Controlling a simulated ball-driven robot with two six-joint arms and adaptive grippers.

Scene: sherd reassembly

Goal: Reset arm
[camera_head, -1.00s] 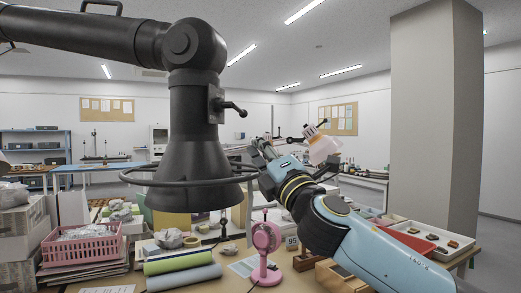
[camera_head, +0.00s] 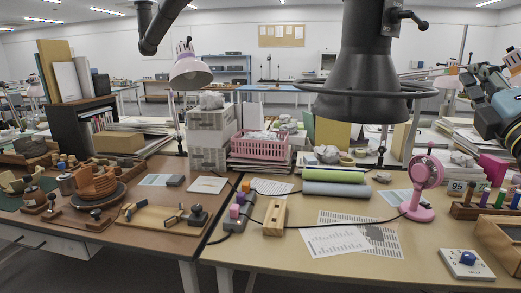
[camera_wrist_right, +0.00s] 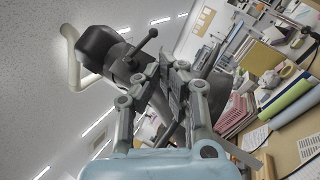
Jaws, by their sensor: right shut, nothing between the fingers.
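My right gripper (camera_head: 462,76) is at the right edge of the head view, raised above the tan table, with its blue arm cut off by the frame. In the right wrist view, its two grey fingers (camera_wrist_right: 176,72) point up and away from the table, shut with nothing between them. It touches no object on the table that I can see. My left gripper is in neither view. A partly built brown pot (camera_head: 97,183) stands on a dark disc on the brown table at left.
A black extraction hood (camera_head: 367,75) hangs over the tan table (camera_head: 250,255), near the right gripper. A pink fan (camera_head: 420,190), a pink basket (camera_head: 262,147), rolled mats (camera_head: 335,175) and a white switch box (camera_head: 467,264) stand on that table. Its front middle holds papers (camera_head: 338,238).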

